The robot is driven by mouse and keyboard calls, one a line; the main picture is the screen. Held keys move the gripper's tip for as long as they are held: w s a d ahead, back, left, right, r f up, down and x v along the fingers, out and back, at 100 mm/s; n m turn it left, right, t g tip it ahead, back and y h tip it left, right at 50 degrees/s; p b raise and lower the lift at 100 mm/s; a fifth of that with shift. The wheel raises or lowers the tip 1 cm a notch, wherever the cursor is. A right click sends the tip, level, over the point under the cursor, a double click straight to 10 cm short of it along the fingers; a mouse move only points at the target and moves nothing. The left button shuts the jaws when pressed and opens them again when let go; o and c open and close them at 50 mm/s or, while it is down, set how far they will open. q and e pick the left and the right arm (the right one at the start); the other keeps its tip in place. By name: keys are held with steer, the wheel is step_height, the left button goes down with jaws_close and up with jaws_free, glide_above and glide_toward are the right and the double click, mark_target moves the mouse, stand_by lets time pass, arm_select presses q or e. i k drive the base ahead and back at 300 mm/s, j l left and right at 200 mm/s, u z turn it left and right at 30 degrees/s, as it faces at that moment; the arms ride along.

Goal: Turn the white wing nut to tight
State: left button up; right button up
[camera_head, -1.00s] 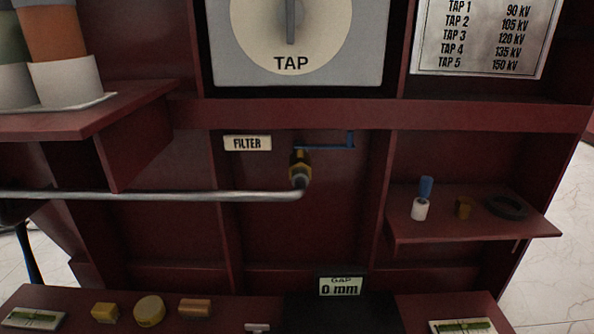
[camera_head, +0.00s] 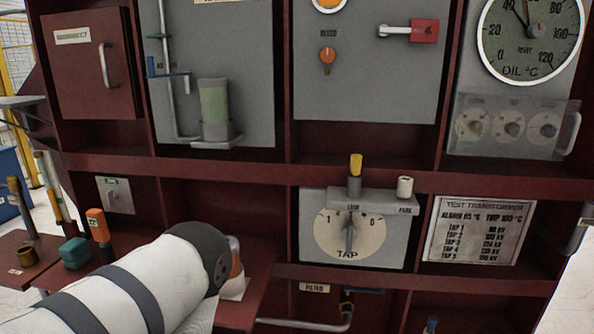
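I cannot pick out a white wing nut in this view. A small white cylinder (camera_head: 404,187) stands at PARK on the ledge above the TAP dial (camera_head: 350,240), but I see no wings on it. A yellow-topped grey peg (camera_head: 355,175) stands at LOCK beside it. Neither gripper is in view. A white, dark-banded arm link, which looks like mine, comes in from the lower left and hides part of the lower shelf.
A grey panel holds a greenish glass cylinder (camera_head: 213,110) and pipes. A red switch (camera_head: 424,31), an orange knob (camera_head: 327,55), an oil gauge (camera_head: 532,35) and a clear cover (camera_head: 510,126) over three knobs are higher right. Tools stand on a shelf (camera_head: 30,240) at left.

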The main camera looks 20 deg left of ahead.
mark_target(111, 196)
steer(key=u, duration=1.8)
